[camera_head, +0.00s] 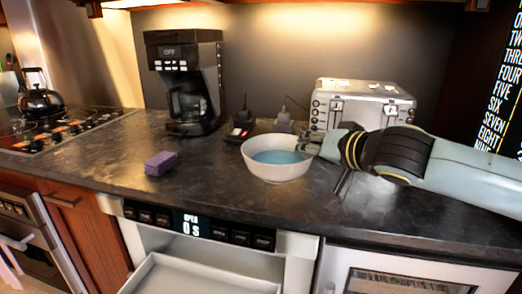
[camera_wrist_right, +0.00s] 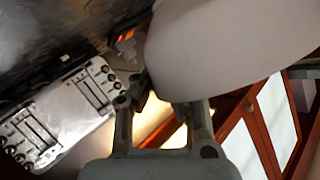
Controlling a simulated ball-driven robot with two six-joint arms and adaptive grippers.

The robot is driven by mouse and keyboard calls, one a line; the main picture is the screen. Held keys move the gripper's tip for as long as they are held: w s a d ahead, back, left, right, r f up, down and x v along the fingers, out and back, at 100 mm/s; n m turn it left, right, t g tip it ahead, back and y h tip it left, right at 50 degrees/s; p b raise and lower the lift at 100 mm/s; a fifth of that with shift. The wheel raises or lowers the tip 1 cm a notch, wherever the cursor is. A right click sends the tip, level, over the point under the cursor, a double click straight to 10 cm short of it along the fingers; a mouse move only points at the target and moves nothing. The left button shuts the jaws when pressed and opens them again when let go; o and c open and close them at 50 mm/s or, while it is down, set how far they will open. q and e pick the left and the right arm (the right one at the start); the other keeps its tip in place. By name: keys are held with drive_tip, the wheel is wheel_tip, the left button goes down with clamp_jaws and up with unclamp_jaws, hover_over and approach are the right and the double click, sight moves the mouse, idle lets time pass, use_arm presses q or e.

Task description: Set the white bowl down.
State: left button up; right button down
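The white bowl (camera_head: 277,172) is upright over the dark countertop, near its front edge, with a bluish inside. I cannot tell whether its base touches the counter. My right gripper (camera_head: 318,146) comes in from the right and is at the bowl's right rim. In the right wrist view the bowl (camera_wrist_right: 225,45) fills the top right, and my right gripper (camera_wrist_right: 160,100) has its fingers at the bowl's edge, shut on the rim. One fingertip is partly hidden by the bowl. My left gripper is not in view.
A toaster (camera_head: 360,103) stands behind my right arm, also in the right wrist view (camera_wrist_right: 62,113). A coffee maker (camera_head: 187,82) and purple sponge (camera_head: 161,163) are left of the bowl. Below, a microwave drawer (camera_head: 200,277) is open. Counter between sponge and bowl is clear.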

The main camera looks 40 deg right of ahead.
sight(279, 141)
drive_tip(key=d+r+m+h+p, duration=0.2)
drive_tip(key=d+r+p, duration=0.15)
drive_tip(key=d, duration=0.25)
drive_tip(key=w+a+f, duration=0.1)
drive_tip(key=w+f, duration=0.1)
drive_tip(key=w, duration=0.1)
drive_tip(key=w+a+f+b, duration=0.1)
drive_tip(key=w+a+f, duration=0.1)
drive_tip(key=w, duration=0.2)
drive_tip(key=w+a+f+b, duration=0.1)
drive_tip(key=w+a+f, duration=0.1)
drive_tip(key=w, duration=0.1)
drive_tip(key=shift+w+a+f, duration=0.1)
drive_tip(key=shift+w+f, duration=0.05)
drive_tip(key=shift+w, duration=0.05)
drive_tip(key=shift+w+a+f, duration=0.1)
drive_tip(key=shift+f, duration=2)
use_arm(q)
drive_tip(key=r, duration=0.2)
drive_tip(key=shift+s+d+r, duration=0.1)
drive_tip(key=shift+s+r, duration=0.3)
use_arm(e)
drive_tip(key=shift+f, duration=0.15)
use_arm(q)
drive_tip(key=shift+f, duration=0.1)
use_arm(e)
drive_tip(key=c, duration=1.5)
unclamp_jaws()
